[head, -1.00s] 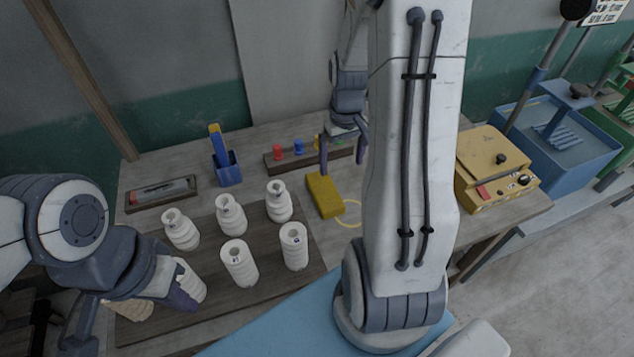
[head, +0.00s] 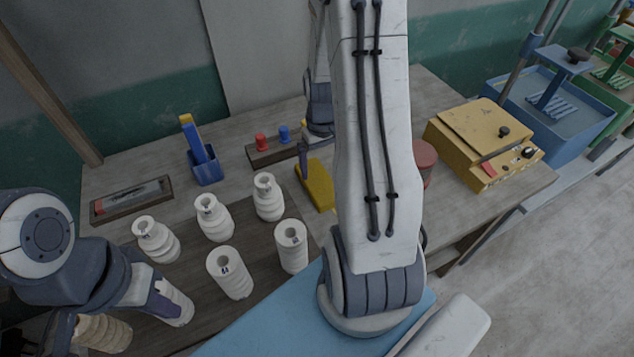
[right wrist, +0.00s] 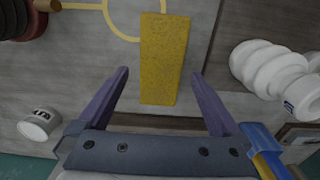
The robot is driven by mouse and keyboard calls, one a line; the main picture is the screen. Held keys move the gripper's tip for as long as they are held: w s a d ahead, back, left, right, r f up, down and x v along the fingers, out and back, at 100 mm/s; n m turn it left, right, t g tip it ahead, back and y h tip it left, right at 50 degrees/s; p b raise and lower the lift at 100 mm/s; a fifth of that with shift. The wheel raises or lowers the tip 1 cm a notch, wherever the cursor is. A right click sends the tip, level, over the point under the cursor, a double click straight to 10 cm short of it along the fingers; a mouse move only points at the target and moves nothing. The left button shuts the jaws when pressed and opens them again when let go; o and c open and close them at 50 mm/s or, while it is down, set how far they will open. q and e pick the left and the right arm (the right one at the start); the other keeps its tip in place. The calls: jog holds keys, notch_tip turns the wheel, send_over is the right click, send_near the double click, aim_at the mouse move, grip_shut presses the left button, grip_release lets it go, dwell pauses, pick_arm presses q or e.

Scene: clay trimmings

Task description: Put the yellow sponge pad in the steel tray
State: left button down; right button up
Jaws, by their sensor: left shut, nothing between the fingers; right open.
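The yellow sponge pad (head: 319,186) lies on the table, right of the white ribbed bottles and partly hidden by my right arm. In the right wrist view the pad (right wrist: 165,55) lies lengthwise between the lines of the two fingers. My right gripper (right wrist: 160,74) is open and empty, with a finger on either side of the pad in that picture. In the head view my right gripper (head: 304,155) is at the pad's far end, mostly hidden by the arm. My left gripper (head: 165,303) is shut and empty near the front-left bottles.
Several white ribbed bottles (head: 229,273) stand on a dark board left of the pad. A blue holder (head: 205,168), a rack with red and blue pieces (head: 270,154) and a wooden-framed box (head: 131,201) stand behind. A red round container (head: 425,160) and a yellow machine (head: 470,140) are right.

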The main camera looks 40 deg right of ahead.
aim_at(320, 183)
jog(key=shift+a+f+p, duration=0.15)
jog(key=shift+f+p, duration=0.65)
jog(key=shift+f, duration=2.25)
jog(key=c, duration=1.2)
jog(key=shift+r, duration=0.1)
jog(key=shift+c, duration=0.2)
